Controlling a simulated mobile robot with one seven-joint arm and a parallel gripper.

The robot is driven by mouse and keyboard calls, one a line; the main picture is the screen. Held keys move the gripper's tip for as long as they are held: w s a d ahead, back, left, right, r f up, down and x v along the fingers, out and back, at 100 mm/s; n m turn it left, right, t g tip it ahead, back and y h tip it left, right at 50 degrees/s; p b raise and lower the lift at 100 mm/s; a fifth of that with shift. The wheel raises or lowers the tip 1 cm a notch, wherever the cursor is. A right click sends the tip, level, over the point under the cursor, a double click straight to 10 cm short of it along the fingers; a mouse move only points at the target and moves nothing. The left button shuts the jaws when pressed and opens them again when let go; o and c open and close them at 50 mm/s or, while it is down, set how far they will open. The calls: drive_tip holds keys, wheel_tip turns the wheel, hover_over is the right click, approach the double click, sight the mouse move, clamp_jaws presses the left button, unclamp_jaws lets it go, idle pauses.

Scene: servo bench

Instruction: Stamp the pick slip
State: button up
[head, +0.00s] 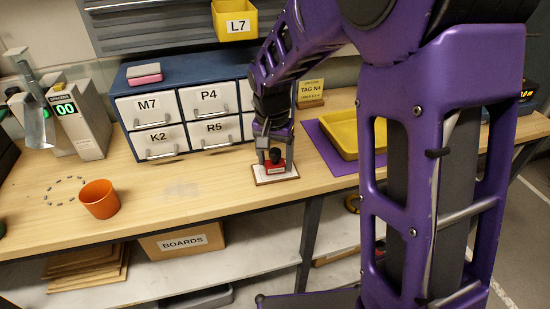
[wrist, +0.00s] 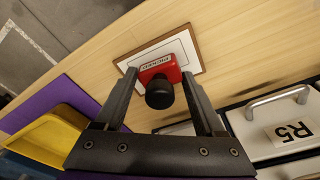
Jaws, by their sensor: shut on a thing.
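The stamp is a red block with a black round knob and a white label (wrist: 160,72); it also shows in the head view (head: 275,165). The pick slip is a white sheet with a brown border (wrist: 190,50), lying on the bench; it also shows in the head view (head: 287,176). My gripper (wrist: 160,82) is shut on the stamp, with one finger on each side. It points down over the slip. The stamp appears over the slip's middle in both views; whether it touches the paper I cannot tell. The stamp's underside is hidden.
A drawer cabinet (head: 181,138) stands behind and left of my gripper. A yellow tray (head: 345,132) on a purple mat (head: 318,140) lies to the right. An orange cup (head: 99,199) stands left near the front edge. The bench between cup and slip is clear.

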drive_tip(key=shift+r+p, duration=2.65)
drive_tip(key=shift+r, duration=0.85)
